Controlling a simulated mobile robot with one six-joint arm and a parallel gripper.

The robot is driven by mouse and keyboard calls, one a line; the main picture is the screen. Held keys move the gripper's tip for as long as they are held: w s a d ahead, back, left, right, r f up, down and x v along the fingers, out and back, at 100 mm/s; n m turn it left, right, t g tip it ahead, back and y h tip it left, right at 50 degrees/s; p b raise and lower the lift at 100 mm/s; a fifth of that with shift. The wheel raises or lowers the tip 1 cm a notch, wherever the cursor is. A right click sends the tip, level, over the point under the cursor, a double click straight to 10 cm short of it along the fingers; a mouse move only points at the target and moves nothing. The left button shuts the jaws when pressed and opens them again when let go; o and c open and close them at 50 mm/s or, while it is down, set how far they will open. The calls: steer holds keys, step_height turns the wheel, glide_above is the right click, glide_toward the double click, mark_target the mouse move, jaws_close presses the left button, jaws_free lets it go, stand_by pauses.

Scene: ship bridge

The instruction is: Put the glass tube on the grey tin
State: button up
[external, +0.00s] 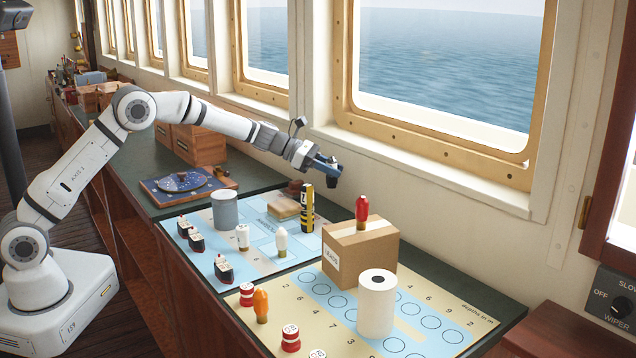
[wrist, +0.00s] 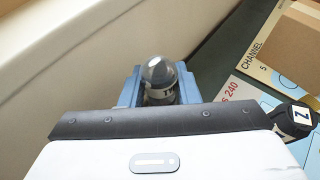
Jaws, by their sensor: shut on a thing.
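My gripper (external: 329,172) is raised over the back of the counter near the window wall, above the yellow-and-black cylinder. In the external view the tube is small and mostly hidden by the jaws. The grey tin (external: 224,210) stands upright on the blue chart, to the left of my gripper. Nothing is seen on its top.
The yellow-and-black cylinder (external: 307,208) stands below my gripper. A cardboard box (external: 360,255) with a red-topped bulb (external: 362,212) on it is to the right. A white roll (external: 377,305), a white bulb (external: 281,240) and several small ship pieces stand nearby. The window wall is close behind.

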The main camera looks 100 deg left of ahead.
steer(key=s+r, duration=0.1)
steer(key=r, duration=0.2)
steer(key=s+r+p, duration=0.1)
steer(key=shift+s+d+r, duration=0.15)
steer(key=shift+s+d, duration=0.1)
steer(key=shift+s, duration=0.1)
steer(key=n+y+p, duration=0.2)
steer(key=p, duration=0.1)
glide_toward(330, 157)
steer(key=s+d+r, duration=0.5)
steer(key=s+d, duration=0.1)
steer(key=s, duration=0.3)
steer(key=s+d+y+p, duration=0.1)
steer(key=s+d, duration=0.4)
steer(key=s, duration=0.3)
steer(key=shift+n, duration=0.4)
steer(key=shift+s+d+f+b, duration=0.1)
steer(key=shift+f+b, duration=0.15)
steer(key=shift+f, duration=2.3)
steer(key=shift+d+f+b, duration=0.1)
steer(key=shift+f+b, duration=0.1)
steer(key=shift+f, duration=2.4)
